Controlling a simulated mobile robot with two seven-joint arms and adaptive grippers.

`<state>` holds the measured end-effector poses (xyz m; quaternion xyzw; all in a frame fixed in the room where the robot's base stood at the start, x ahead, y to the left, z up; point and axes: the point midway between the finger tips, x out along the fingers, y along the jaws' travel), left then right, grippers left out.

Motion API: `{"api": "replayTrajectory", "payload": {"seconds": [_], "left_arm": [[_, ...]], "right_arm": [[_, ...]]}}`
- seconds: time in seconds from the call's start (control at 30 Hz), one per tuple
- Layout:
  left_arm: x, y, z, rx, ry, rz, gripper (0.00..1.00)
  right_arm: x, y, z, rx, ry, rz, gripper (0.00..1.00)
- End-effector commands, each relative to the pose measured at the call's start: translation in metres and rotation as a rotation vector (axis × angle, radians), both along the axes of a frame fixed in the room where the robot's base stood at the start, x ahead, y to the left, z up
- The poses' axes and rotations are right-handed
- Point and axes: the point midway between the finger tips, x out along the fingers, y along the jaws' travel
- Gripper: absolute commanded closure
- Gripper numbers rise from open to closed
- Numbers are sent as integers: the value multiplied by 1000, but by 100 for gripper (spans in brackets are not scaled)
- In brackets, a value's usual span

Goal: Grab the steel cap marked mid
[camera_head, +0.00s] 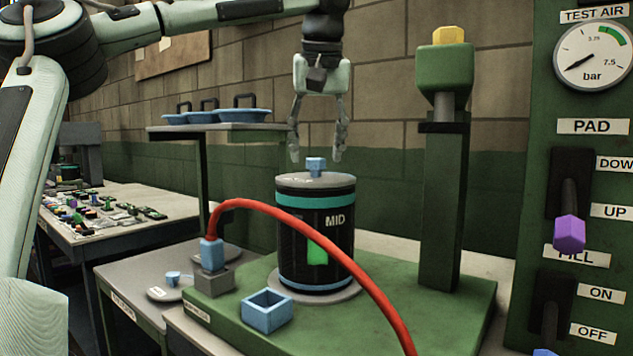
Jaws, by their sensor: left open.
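A black cylinder (290,237) with teal bands and the label MID stands upright on a round plate on the green base. A grey steel cap (296,182) with a small blue knob (315,166) sits on its top. My left gripper (317,157) hangs from above, pointing down, fingers apart. Its fingertips are just above the cap, on either side of the knob in this view. I cannot tell whether they touch anything; nothing shows held between them. My right gripper is not in view.
A red hose (335,250) arcs in front of the cylinder from a blue fitting (211,252). A green post (440,200) stands to the right. A blue open box (267,315) sits in front. A shelf (230,127) with blue lids is behind left. A control panel (590,190) fills the right.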

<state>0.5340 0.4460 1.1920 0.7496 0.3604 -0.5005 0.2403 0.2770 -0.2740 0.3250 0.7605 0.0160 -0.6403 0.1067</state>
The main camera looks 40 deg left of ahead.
Motion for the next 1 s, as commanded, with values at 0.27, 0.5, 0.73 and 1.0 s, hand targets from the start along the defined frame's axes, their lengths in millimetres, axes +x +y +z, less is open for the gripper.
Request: {"api": "replayTrajectory", "payload": {"seconds": [0.27,0.5,0.73,1.0], "left_arm": [[6,8,-23,0,0,1,46],[6,8,-23,0,0,1,62],[6,8,-23,0,0,1,91],[6,8,-22,1,-3,1,100]], "right_arm": [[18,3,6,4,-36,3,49],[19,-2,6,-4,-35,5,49],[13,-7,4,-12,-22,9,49],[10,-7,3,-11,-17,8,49]]}}
